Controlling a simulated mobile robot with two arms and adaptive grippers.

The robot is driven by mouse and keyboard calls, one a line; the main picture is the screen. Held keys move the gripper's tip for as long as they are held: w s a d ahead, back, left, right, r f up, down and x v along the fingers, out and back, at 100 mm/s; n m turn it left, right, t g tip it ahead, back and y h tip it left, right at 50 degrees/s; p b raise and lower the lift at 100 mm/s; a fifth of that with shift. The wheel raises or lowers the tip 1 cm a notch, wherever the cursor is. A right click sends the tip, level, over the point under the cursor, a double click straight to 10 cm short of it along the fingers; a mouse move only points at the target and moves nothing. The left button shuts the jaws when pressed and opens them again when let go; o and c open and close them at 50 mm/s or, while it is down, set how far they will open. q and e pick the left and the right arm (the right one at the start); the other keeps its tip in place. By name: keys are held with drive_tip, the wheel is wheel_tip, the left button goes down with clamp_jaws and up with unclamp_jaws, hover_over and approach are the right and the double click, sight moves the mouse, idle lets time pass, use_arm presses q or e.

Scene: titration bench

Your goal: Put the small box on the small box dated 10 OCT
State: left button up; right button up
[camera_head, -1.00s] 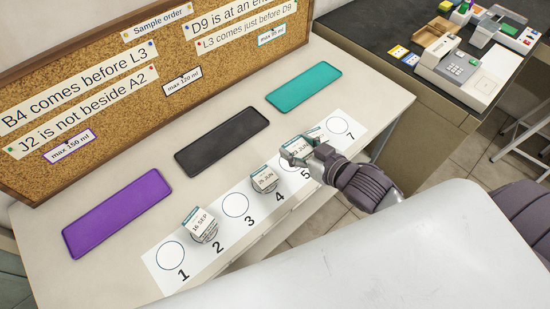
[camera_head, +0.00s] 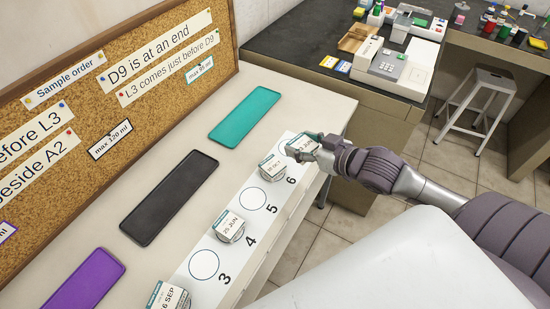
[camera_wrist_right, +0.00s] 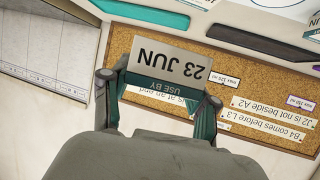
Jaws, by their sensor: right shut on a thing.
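My right gripper (camera_head: 303,147) is shut on a small box (camera_head: 299,146); in the right wrist view this box (camera_wrist_right: 166,78) has a white and teal label reading 23 JUN, USE BY. In the head view another small box (camera_head: 272,166), its date small but seemingly 10 OCT, sits at place 6 on the numbered strip. The held box is just beyond it, near the strip's far end, and hides part of place 7. I cannot tell its exact height. My left gripper is not in view.
A 25 JUN box (camera_head: 229,227) is at place 4 and a 16 SEP box (camera_head: 167,296) further down. Circles 3 and 5 are empty. Teal (camera_head: 244,116), black (camera_head: 170,198) and purple (camera_head: 84,281) trays lie along the corkboard (camera_head: 150,95).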

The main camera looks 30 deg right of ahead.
hover_over(272, 165)
drive_tip(key=s+d, duration=0.1)
drive_tip(key=s, duration=0.1)
drive_tip(key=f, duration=0.3)
drive_tip(key=shift+w+d+f, duration=0.1)
drive_tip(key=shift+w+d, duration=0.1)
drive_tip(key=shift+w+a+f, duration=0.7)
drive_tip(key=shift+w+f, duration=0.1)
drive_tip(key=shift+w, duration=0.05)
wheel_tip(272, 165, down, 3)
drive_tip(key=shift+f+p, duration=0.2)
drive_tip(key=shift+p, duration=0.1)
drive_tip(key=shift+f, duration=0.3)
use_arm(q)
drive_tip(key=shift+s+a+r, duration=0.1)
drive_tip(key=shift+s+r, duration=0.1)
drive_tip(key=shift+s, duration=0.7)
use_arm(e)
drive_tip(key=shift+f, duration=0.1)
drive_tip(key=o, duration=1.2)
drive_tip(key=shift+c, duration=0.2)
